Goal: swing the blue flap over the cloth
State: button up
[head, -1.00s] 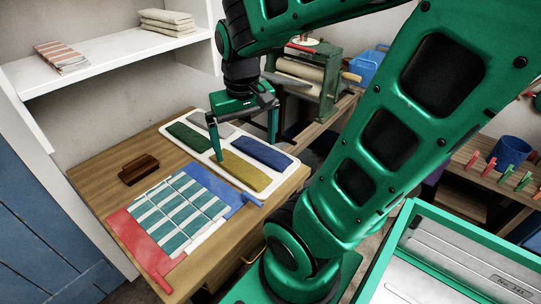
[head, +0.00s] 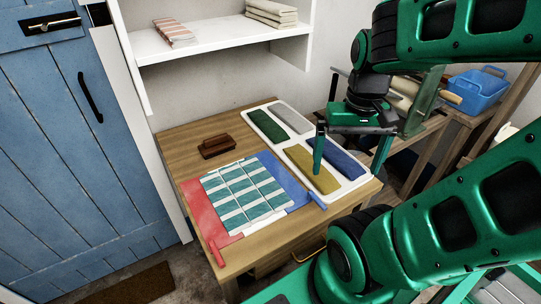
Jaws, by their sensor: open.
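The blue flap (head: 286,184) lies flat on the wooden table, out to the right of the cloth, with a blue handle bar (head: 317,200) at its outer edge. The teal-and-white striped cloth (head: 243,190) lies flat between the blue flap and a red flap (head: 203,208), which is spread out to the left with its own red bar (head: 216,252). My gripper (head: 349,173) is open and empty. It points down over the right part of the white tray, behind and to the right of the blue flap, apart from it.
The white tray (head: 343,192) holds green, grey, yellow and blue folded cloths. A brown wooden brush or block (head: 216,146) sits on the table (head: 185,150) behind the cloth. A white shelf (head: 215,38) hangs above; a blue door (head: 75,130) stands left.

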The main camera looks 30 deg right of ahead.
aim_at(296, 192)
jog(key=z, duration=0.35)
jog(key=k, duration=1.55)
jog(key=u, duration=0.3)
jog(key=i, duration=1)
